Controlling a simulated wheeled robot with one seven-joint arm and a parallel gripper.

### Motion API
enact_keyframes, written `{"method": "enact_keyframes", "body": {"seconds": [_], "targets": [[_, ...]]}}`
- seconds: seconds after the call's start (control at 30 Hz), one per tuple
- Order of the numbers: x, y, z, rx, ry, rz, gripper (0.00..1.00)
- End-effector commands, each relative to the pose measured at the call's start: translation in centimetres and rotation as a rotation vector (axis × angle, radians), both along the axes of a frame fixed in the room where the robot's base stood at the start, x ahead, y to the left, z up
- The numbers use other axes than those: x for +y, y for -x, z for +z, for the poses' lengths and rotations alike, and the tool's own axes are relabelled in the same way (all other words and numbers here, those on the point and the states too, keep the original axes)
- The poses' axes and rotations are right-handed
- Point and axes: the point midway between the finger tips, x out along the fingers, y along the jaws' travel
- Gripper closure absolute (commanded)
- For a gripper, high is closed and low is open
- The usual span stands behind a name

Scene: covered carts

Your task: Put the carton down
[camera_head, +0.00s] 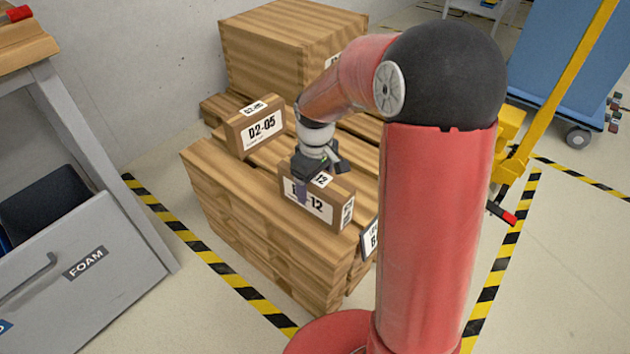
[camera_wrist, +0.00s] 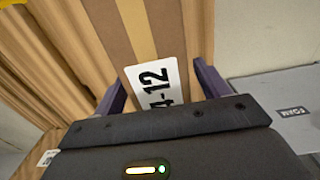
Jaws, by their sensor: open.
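The carton (camera_head: 315,203) is a brown box with a white label ending in "12". It rests on the stack of wooden pallets (camera_head: 240,200), near the front edge. My gripper (camera_head: 318,180) is over the carton, its fingers open. In the wrist view the carton's top (camera_wrist: 150,45), with tan tape and a label, lies between the two purple fingers of my gripper (camera_wrist: 162,88). Gaps show beside the fingers; the lower fingertips are partly hidden in the head view.
Another carton (camera_head: 255,127) labelled "D2-05" sits behind left on the pallets. A large wooden crate (camera_head: 280,50) stands at the back. A third labelled box (camera_head: 370,240) is partly hidden by my arm. A grey drawer unit (camera_head: 90,260) marked "FOAM" stands at left.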

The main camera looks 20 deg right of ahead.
Motion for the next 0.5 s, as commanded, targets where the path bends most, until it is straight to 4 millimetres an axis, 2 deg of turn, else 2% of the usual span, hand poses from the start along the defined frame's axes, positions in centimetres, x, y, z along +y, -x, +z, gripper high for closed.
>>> {"method": "enact_keyframes", "body": {"seconds": [0.17, 0.5], "targets": [[0.0, -0.1, 1.5, -0.003, 0.0, -0.001, 0.26], [0.0, -0.1, 8.7, -0.005, 0.001, -0.001, 0.26]]}}
